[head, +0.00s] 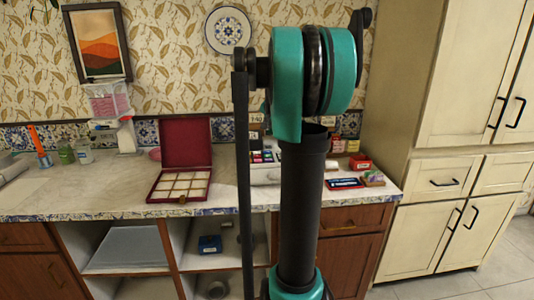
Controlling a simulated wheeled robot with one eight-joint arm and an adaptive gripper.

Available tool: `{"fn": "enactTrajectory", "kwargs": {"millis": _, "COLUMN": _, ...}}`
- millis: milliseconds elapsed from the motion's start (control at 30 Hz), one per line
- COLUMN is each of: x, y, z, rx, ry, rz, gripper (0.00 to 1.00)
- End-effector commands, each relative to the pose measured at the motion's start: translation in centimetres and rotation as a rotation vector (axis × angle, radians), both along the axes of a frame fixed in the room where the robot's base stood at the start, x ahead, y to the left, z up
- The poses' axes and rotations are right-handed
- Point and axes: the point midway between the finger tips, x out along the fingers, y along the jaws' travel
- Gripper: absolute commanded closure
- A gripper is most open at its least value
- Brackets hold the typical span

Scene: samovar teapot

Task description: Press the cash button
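A white machine (262,174), which looks like a cash register, stands on the counter behind my arm. A small display (257,118) with digits shows above it, and small coloured keys or items show at its front. My arm hides its right part. I cannot make out which part is the cash button. My gripper is not in view; only teal and black arm links show, upright in front of the counter.
An open dark-red box (181,186) with compartments sits on the counter (90,200) left of the machine. Small coloured boxes (360,163) and a dark tray (345,183) lie to the right. Open shelves are below; a tall cream cabinet (450,120) stands at right.

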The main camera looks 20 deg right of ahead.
Motion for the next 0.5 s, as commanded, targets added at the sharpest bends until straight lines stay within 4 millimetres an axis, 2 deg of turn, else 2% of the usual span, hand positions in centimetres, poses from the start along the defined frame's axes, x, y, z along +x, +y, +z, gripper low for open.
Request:
{"fn": "enactTrajectory", "kwargs": {"millis": 167, "x": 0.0, "y": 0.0, "z": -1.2, "rx": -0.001, "ry": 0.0, "rz": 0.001, "gripper": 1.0}}
{"fn": "enactTrajectory", "kwargs": {"millis": 500, "x": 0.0, "y": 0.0, "z": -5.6, "rx": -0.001, "ry": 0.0, "rz": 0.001, "gripper": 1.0}}
